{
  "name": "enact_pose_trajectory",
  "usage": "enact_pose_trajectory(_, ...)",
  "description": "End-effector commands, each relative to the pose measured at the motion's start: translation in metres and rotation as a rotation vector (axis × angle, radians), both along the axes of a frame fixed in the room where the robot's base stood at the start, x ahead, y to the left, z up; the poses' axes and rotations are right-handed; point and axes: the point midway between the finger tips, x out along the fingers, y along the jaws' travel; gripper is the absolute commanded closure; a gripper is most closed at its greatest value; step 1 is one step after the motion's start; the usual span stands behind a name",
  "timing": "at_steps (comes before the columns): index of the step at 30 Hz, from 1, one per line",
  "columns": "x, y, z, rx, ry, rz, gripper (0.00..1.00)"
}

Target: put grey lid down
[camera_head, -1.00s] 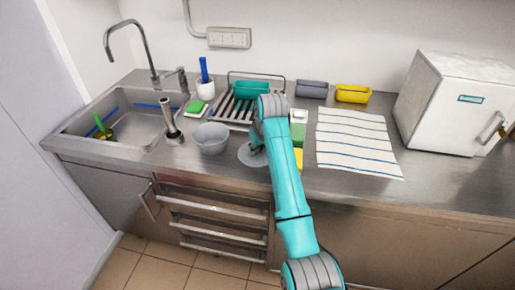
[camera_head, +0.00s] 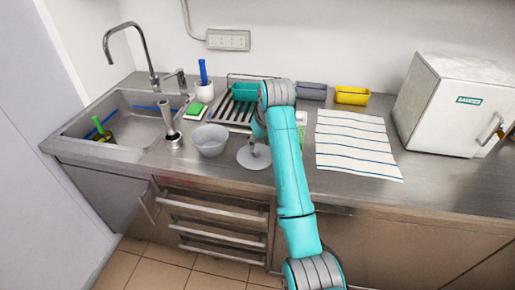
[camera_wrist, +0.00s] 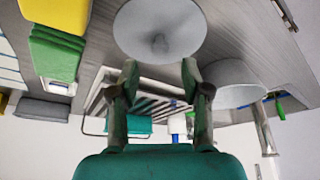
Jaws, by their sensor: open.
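The grey lid (camera_head: 262,160) is a round disc with a small knob, lying flat on the steel counter to the right of the grey bowl (camera_head: 210,140). In the wrist view the lid (camera_wrist: 182,20) is at the top centre, its knob facing my gripper. My gripper (camera_wrist: 160,68) is open, with its two fingers apart and nothing between them. The fingertips are just short of the lid in that view and look clear of its knob. In the head view my arm hides most of the gripper. The bowl (camera_wrist: 236,92) also shows beside the right finger.
A dish rack (camera_head: 225,112) with a teal tub (camera_head: 244,91) stands behind the lid. The sink (camera_head: 125,120) is left.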

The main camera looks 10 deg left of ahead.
Motion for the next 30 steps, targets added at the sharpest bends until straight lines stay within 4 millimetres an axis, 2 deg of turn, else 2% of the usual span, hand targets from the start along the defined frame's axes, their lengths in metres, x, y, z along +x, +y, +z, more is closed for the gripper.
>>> enact_pose_trajectory(3, -0.007, -0.005, 0.023, 0.001, -0.004, 0.0, 0.53)
enact_pose_trajectory(10, -0.016, -0.011, 0.048, 0.001, -0.001, 0.0, 0.53)
enact_pose_trajectory(16, -0.019, -0.013, 0.055, 0.001, -0.001, 0.0, 0.53)
enact_pose_trajectory(30, -0.019, -0.012, 0.055, 0.0, 0.0, 0.0, 0.53)
